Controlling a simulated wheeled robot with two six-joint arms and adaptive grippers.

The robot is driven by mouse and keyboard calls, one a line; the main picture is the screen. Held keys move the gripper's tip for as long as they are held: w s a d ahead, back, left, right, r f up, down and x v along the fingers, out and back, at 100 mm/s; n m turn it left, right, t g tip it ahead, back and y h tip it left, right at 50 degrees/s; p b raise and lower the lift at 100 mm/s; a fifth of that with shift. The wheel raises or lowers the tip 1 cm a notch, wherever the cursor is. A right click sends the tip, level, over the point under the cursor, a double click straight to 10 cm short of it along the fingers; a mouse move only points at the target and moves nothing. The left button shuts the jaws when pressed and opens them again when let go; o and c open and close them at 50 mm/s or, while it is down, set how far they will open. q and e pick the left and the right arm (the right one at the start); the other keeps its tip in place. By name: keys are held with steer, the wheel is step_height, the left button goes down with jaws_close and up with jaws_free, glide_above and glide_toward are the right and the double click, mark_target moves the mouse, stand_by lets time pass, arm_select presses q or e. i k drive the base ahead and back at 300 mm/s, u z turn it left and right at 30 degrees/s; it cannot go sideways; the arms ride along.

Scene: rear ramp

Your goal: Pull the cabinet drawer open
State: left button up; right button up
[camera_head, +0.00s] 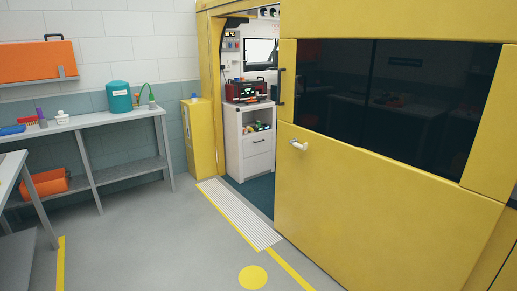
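A white cabinet (234,142) stands inside the doorway of a yellow vehicle, some distance ahead. It has an open shelf with small items, and below it a white drawer front (258,143) with a small dark handle. The drawer looks shut. The lower right part of the cabinet is cut off by the yellow door edge. Neither of my grippers shows in this view.
A big yellow door panel (370,215) with a white handle (298,145) fills the right. A ribbed white ramp strip (238,212) lies at the doorway. A grey bench (85,122) and yellow box (198,140) stand left. The grey floor between is clear.

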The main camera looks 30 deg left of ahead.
mark_target(256, 144)
steer(key=u, duration=1.3)
steer(key=i, duration=6.85)
steer(key=z, duration=2.35)
steer(key=i, duration=2.1)
steer(key=u, duration=1.05)
